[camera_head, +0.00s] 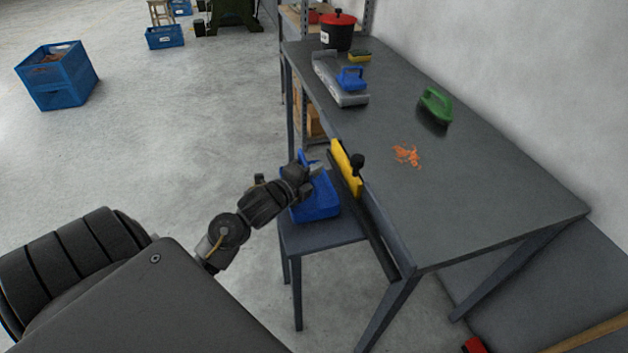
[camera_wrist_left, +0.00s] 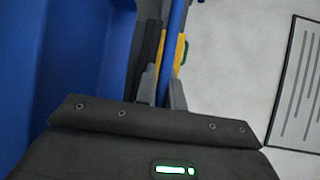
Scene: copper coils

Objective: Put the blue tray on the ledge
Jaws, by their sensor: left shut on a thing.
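The blue tray (camera_head: 318,207) is at the front side of the grey workbench, over a low grey ledge (camera_head: 345,233). I cannot tell whether its underside touches the ledge. My left gripper (camera_head: 312,172) is shut on the tray's upper edge on the far side, partly covering it. In the left wrist view the tray's blue inside (camera_wrist_left: 70,70) fills the left, and a thin blue edge (camera_wrist_left: 171,60) stands between the fingers (camera_wrist_left: 162,90). My right gripper is not in view.
A yellow-and-black tool (camera_head: 346,168) stands at the workbench (camera_head: 450,200) edge beside the tray. Orange scraps (camera_head: 407,155), a green-handled brush (camera_head: 436,105), a grey dustpan (camera_head: 335,80) with a blue-handled item (camera_head: 350,77) and a red-lidded pot (camera_head: 339,30) are on the bench. Open floor lies left.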

